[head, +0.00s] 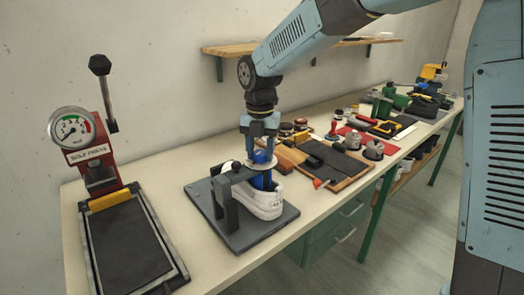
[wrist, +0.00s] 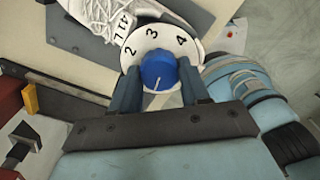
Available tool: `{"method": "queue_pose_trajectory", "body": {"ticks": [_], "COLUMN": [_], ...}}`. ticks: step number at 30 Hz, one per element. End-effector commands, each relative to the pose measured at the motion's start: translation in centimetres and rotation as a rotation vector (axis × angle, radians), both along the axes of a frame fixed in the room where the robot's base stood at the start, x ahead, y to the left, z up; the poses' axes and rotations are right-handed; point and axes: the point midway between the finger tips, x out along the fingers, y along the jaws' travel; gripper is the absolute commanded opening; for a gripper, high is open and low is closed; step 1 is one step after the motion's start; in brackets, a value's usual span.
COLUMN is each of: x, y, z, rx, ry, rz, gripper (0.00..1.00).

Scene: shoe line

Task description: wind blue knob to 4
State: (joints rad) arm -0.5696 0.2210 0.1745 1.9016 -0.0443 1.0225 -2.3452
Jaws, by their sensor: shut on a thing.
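The blue knob (head: 260,157) sits on top of the black clamp fixture (head: 228,205), above a white shoe (head: 262,203). In the wrist view the blue knob (wrist: 158,68) sits in the middle of a white dial (wrist: 150,43) marked 2, 3 and 4. A short white line on the knob lies on its lower side, away from these numbers. My gripper (head: 260,150) points down over the fixture. In the wrist view my gripper (wrist: 160,74) has one finger on each side of the knob and is shut on it. The dial's lower part is hidden.
A red press with a gauge (head: 72,127) and an upright lever (head: 104,85) stands at the left. Right of the fixture are a wooden tray (head: 340,165), brushes and jars. A wall shelf (head: 300,45) runs behind my arm.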

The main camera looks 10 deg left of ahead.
Motion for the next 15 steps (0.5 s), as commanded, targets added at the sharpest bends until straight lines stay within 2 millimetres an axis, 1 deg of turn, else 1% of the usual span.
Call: {"method": "queue_pose_trajectory", "body": {"ticks": [1, 5, 6, 9, 15], "x": [0.0, 0.0, 0.01, 0.01, 0.03], "y": [0.01, 0.01, -0.68, -0.26, -0.1], "z": [0.01, 0.02, 0.04, 0.0, 0.0], "rx": [0.0, 0.0, 0.0, -0.002, -0.002], "ry": [0.0, 0.0, 0.0, 0.001, 0.001], "rz": [0.0, 0.0, -0.002, -0.004, -0.046], "gripper": [0.29, 0.17, 0.15, 0.15, 0.15]}}
